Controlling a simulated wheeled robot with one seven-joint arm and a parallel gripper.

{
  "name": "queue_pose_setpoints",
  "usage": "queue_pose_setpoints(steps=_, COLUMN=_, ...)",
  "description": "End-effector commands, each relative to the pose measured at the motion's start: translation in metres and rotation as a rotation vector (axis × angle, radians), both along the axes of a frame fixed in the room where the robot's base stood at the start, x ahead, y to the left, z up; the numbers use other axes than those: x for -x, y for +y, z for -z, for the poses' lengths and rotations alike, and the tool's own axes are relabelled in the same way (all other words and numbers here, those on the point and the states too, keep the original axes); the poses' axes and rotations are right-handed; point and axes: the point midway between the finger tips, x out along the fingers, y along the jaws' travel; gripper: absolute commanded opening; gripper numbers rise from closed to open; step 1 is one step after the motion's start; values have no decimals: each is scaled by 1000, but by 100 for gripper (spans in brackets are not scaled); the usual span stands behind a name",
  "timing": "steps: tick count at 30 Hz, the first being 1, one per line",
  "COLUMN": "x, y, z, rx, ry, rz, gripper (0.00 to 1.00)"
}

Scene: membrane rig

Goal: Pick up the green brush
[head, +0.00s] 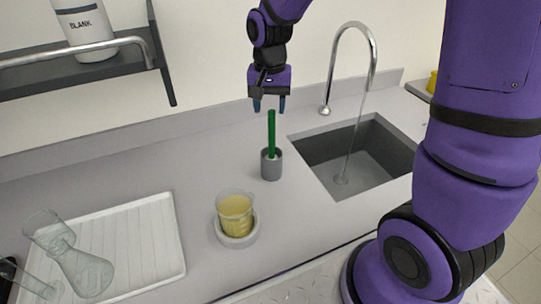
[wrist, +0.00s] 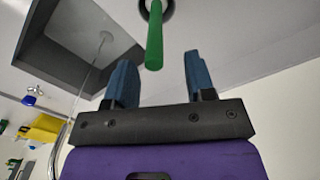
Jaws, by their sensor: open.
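The green brush (head: 271,133) stands upright in a grey cup (head: 271,166) on the counter, left of the sink. Its lower end is hidden inside the cup. My gripper (head: 269,104) is open and empty, pointing down just above the top of the brush handle. In the wrist view the green brush (wrist: 155,38) shows ahead of the two blue fingers of my gripper (wrist: 156,75), nearly in line with the gap between them. The handle's end looks close to the fingertips but not between them. The cup (wrist: 157,8) is partly cut off at the top edge there.
A sink (head: 350,150) with a tall curved tap (head: 371,50) lies right of the cup. A beaker of yellow liquid (head: 236,214) sits on a round base in front. A white ribbed tray (head: 150,245) with glassware is at left. A shelf (head: 90,58) holds a bottle marked BLANK (head: 86,30).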

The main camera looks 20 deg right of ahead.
Motion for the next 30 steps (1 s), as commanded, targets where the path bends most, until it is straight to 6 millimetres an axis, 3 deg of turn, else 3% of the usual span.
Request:
queue_pose_setpoints(steps=12, x=4, y=-3, z=48, rx=0, ry=2, rz=0, gripper=50)
queue_pose_setpoints(steps=20, x=4, y=-3, z=51, rx=0, ry=0, rz=0, gripper=50)
queue_pose_setpoints(steps=21, x=4, y=-3, z=51, rx=0, ry=0, rz=0, gripper=48)
queue_pose_setpoints(steps=27, x=4, y=-3, z=51, rx=0, ry=0, rz=0, gripper=2)
queue_pose_setpoints(steps=30, x=4, y=-3, z=51, rx=0, ry=0, rz=0, gripper=0)
